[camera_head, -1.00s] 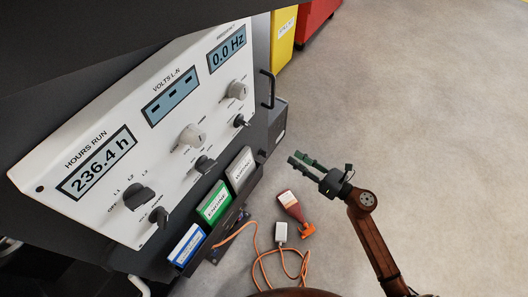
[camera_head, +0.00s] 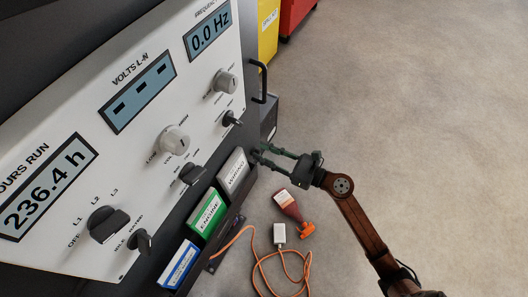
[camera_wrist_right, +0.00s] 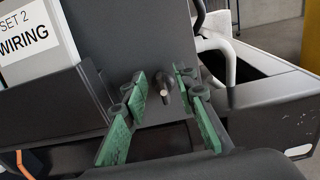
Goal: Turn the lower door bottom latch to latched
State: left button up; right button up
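My right gripper (camera_head: 260,153) is open, with its green fingers pointing left at the dark side of the genset, just right of the white binder. In the right wrist view its two green fingers (camera_wrist_right: 161,82) stand apart. Between them is a small grey peg (camera_wrist_right: 164,93) on a dark panel, which may be the bottom latch; I cannot read its position. The fingers appear not to be closed on it. In the head view the latch is not clearly visible. My left gripper is not in view.
The white control panel (camera_head: 75,95) has knobs and displays. Below it stand white (camera_head: 233,172), green (camera_head: 208,213) and blue (camera_head: 179,265) binders. A dark door handle (camera_head: 261,82) juts out. Floor at right is clear.

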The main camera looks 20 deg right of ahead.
jog(key=shift+c, duration=0.3)
grip_shut()
dwell(0.3)
